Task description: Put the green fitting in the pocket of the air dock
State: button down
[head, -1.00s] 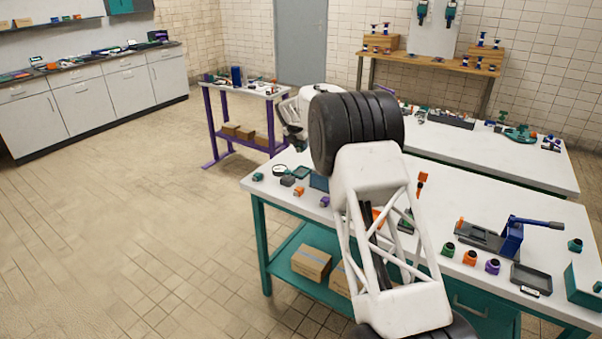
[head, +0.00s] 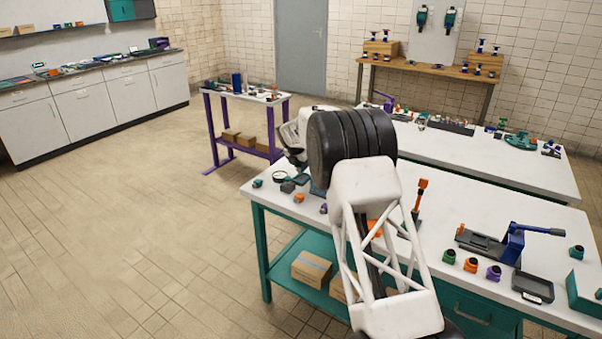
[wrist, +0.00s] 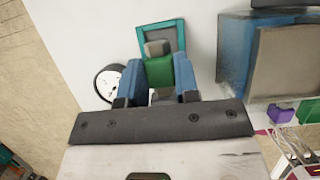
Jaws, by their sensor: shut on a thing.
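In the wrist view my gripper (wrist: 156,78) has its two blue fingers closed on the green fitting (wrist: 159,72), a green block with a grey end. The fitting is between the fingers, over the white bench top. Beyond it lies a teal-framed grey panel (wrist: 176,36); it also shows in the head view (head: 302,179). A large blue and grey block (wrist: 285,62) stands to the right. I cannot tell which of these is the air dock, and no pocket is clear. In the head view my arm hides the fingers and fitting.
A round white-faced gauge (wrist: 108,82) lies left of the fingers. Small fittings line the bench (head: 470,210) near its front edge. A blue-handled press (head: 513,243) and a dark tray (head: 533,286) stand at the right. A purple part (wrist: 281,115) lies at the right.

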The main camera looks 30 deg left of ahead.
aim_at(301, 171)
jog(key=shift+f, duration=1.85)
jog(key=shift+f, duration=0.1)
jog(key=c, duration=0.8)
grip_release()
jog(key=shift+c, duration=0.2)
jog(key=v, duration=1.2)
jog(key=shift+w, duration=0.1)
